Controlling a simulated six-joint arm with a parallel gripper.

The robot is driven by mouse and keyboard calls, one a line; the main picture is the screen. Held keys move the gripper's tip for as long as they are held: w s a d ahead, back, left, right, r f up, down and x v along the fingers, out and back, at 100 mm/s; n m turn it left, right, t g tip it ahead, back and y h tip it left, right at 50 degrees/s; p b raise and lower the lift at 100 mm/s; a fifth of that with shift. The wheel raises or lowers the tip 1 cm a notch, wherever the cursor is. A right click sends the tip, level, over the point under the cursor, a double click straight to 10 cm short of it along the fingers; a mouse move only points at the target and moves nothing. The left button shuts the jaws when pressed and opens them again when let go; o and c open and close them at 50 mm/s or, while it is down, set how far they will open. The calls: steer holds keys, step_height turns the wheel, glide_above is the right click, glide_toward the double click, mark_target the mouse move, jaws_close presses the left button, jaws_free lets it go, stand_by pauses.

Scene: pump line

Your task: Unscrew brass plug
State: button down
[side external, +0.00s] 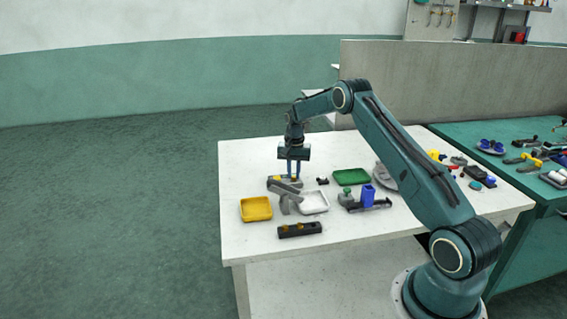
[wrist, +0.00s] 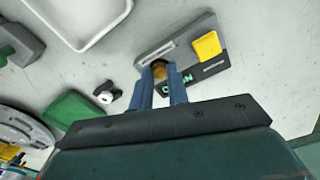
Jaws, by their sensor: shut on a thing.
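The brass plug (wrist: 159,69) sits at the grey pump block (wrist: 190,48) and shows between the blue fingertips in the wrist view. My gripper (wrist: 162,80) is shut on the plug, with one finger on each side of it. In the side view my gripper (side external: 294,174) points straight down over the pump block (side external: 277,185) at the back of the white table. The block carries a yellow patch and a dark label with green letters, partly hidden by a finger. I cannot tell how far the plug is turned.
A yellow tray (side external: 256,216), a white tray (side external: 314,209) and a green tray (side external: 351,176) stand around the block. A black rack (side external: 299,230) with brass pieces lies in front. A blue box (side external: 368,195) stands to the right. The table's left end is clear.

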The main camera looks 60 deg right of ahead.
steer(key=shift+n, duration=3.6)
steer(key=c, duration=1.6)
jaws_free()
steer(key=shift+o, duration=0.2)
steer(key=shift+r, duration=0.2)
steer(key=shift+r, duration=2.1)
